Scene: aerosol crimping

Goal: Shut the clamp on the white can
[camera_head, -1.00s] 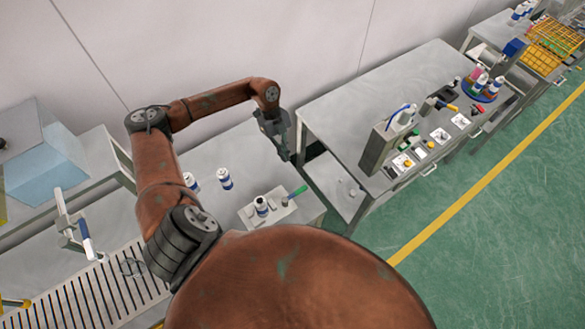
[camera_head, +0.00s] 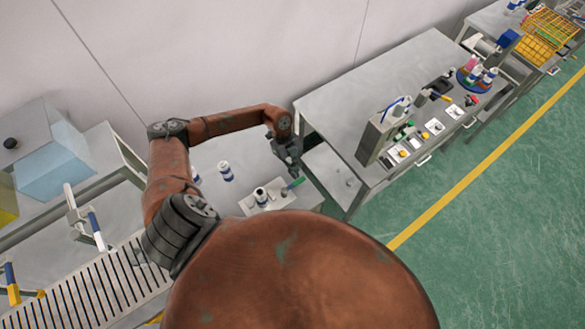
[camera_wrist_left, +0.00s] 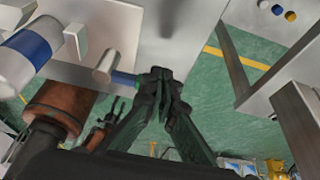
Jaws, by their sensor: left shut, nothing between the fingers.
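The white can (camera_head: 261,197) with a dark band stands upright in the clamp fixture on the small bench; it shows large with a blue band in the left wrist view (camera_wrist_left: 28,52). The clamp's green handle (camera_head: 296,183) sticks out to the right of the can; part of it shows in the wrist view (camera_wrist_left: 124,78). My left gripper (camera_head: 294,170) is shut and empty, right at the handle's outer end. Whether it touches the handle I cannot tell. An orange-brown arm with dark finger-like parts (camera_wrist_left: 108,122) shows below in the wrist view, probably my right one.
Another white can (camera_head: 225,171) stands on the same bench behind the fixture. A larger workbench (camera_head: 375,85) with tools and bottles stands to the right. A slatted conveyor (camera_head: 95,285) lies at the lower left. Green floor is open at the right.

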